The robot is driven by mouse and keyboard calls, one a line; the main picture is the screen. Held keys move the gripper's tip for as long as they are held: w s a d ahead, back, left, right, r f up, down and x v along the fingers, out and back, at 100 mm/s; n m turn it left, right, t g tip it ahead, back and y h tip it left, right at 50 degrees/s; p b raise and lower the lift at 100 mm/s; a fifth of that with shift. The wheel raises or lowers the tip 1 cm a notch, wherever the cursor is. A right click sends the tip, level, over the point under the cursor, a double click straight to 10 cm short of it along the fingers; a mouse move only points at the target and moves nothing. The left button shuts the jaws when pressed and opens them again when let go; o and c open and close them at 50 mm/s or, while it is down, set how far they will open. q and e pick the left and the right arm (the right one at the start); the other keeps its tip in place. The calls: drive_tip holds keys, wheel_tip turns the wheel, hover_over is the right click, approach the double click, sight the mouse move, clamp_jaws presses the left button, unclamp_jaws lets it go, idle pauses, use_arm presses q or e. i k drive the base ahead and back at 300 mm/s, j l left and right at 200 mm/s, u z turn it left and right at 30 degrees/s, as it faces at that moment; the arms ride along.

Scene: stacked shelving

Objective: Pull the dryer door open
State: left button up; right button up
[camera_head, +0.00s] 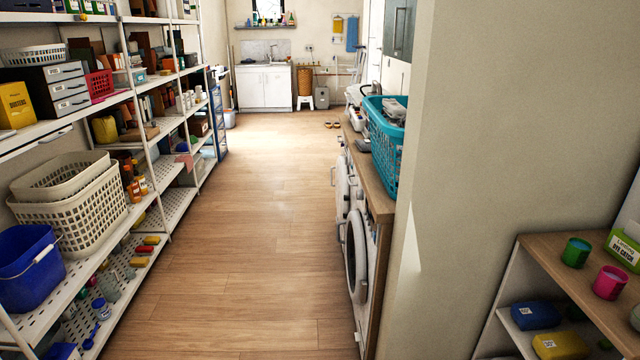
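Two white front-loading machines stand side by side under a wooden counter, right of centre. The nearer machine's round door (356,256) is seen almost edge-on, with a dark ring and a pale rim. The farther machine's round door (342,187) also shows edge-on, with a handle at its left edge. I cannot tell which of the two is the dryer, nor whether either door is fully closed. Neither of my grippers is in view.
A wooden floor aisle (245,220) runs clear to the white sink cabinet (264,87). Tall shelving with cream baskets (75,215) and a blue bucket (30,268) lines the left. A teal basket (384,150) sits on the counter. A wall (500,130) and low shelf (560,255) stand right.

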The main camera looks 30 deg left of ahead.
sight(342, 187)
drive_tip(key=i+j+u, duration=0.2)
drive_tip(key=i+j, duration=0.4)
drive_tip(key=i+j+u, duration=0.2)
drive_tip(key=i+j, duration=0.45)
drive_tip(key=i+j+u, duration=0.15)
drive_tip(key=i+j, duration=0.4)
drive_tip(key=i, duration=0.15)
drive_tip(key=i+j+z, duration=0.2)
drive_tip(key=z, duration=0.2)
drive_tip(key=i+j+z, duration=0.2)
drive_tip(key=j+z, duration=0.15)
